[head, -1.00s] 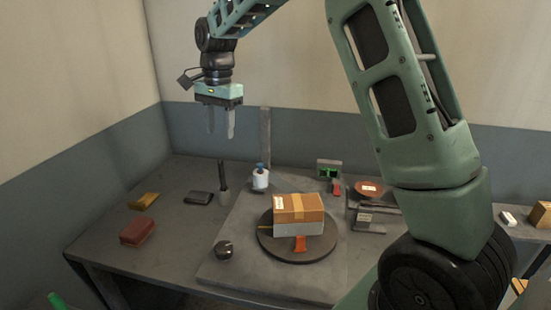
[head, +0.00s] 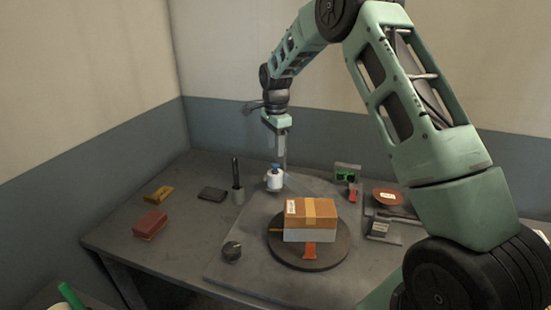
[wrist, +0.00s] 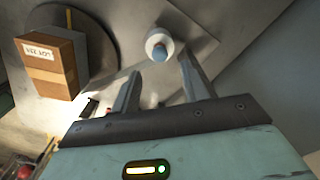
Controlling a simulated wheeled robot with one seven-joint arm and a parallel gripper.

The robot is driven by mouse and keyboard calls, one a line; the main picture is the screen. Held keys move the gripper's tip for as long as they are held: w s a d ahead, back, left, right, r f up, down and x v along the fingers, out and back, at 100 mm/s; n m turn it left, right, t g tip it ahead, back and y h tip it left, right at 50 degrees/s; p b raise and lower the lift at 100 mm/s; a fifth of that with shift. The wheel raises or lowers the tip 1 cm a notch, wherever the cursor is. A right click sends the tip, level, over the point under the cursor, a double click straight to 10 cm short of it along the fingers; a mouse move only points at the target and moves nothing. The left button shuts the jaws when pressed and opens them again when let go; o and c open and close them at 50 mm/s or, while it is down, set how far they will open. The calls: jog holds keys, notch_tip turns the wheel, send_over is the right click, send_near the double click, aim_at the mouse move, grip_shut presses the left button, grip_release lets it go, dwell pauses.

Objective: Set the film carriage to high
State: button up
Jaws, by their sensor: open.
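The film carriage (head: 274,181) shows as a white roll with a blue top, low beside a thin upright grey mast (head: 285,157) at the back of the grey base plate. My gripper (head: 275,149) is just above the roll, pointing down, open and empty. In the wrist view the white roll with its blue top (wrist: 158,47) lies between and just beyond my two spread fingertips (wrist: 159,66), apart from them as far as I can tell. My gripper hides part of the mast.
A dark knob (head: 231,251), a cup with a black rod (head: 238,196), a red pack (head: 150,224) and a green-lit box (head: 347,174) stand around. The table's left front is clear.

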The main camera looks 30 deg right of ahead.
aim_at(275, 164)
notch_tip(275, 164, down, 6)
jog(key=shift+r+p, duration=0.1)
jog(key=shift+p, duration=0.35)
